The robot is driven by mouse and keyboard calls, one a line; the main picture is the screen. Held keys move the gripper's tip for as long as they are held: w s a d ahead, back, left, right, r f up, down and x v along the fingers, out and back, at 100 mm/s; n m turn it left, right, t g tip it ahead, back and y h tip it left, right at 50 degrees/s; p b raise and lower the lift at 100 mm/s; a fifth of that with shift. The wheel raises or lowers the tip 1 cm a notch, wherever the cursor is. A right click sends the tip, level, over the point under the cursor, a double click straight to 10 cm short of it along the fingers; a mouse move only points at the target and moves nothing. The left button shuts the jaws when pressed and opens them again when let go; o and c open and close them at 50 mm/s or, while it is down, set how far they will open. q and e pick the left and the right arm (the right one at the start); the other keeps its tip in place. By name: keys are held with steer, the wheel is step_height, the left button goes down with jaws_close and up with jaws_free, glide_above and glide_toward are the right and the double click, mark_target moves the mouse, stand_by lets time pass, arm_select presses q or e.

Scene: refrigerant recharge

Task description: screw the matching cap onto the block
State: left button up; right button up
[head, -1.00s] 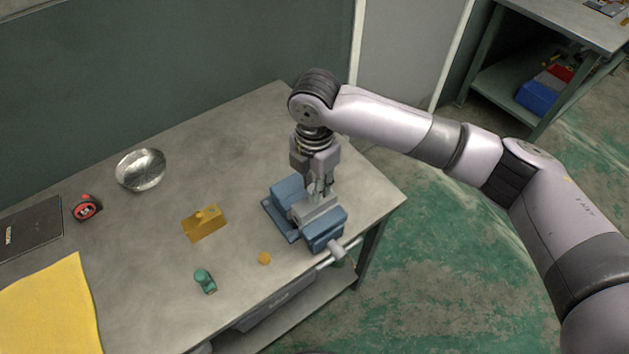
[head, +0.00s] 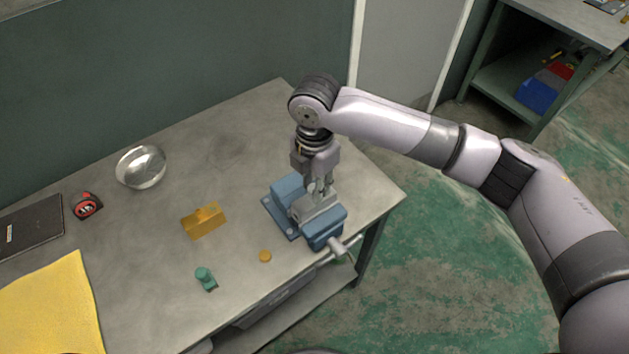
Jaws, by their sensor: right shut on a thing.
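My right gripper (head: 318,187) points straight down over the blue vise (head: 288,190) near the right end of the workbench. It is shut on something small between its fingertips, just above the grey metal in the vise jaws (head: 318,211). The fingers hide most of that thing, so I cannot tell its shape or whether it touches a block there. A small round brass-coloured cap (head: 265,256) lies in front of the vise. A green capped piece (head: 206,279) lies further left. My left gripper does not show.
A metal bowl (head: 141,167), a red and black tape measure (head: 87,206), a dark notebook (head: 31,227) and a yellow cloth (head: 52,308) occupy the bench's left side. The vise handle (head: 345,250) sticks out past the front edge. The bench's back middle is clear.

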steer(key=shift+f, duration=0.55)
steer(key=shift+r+m+p, duration=0.15)
steer(key=shift+m+p, duration=0.45)
steer(key=shift+p, duration=0.05)
steer(key=shift+m+p, duration=1.2)
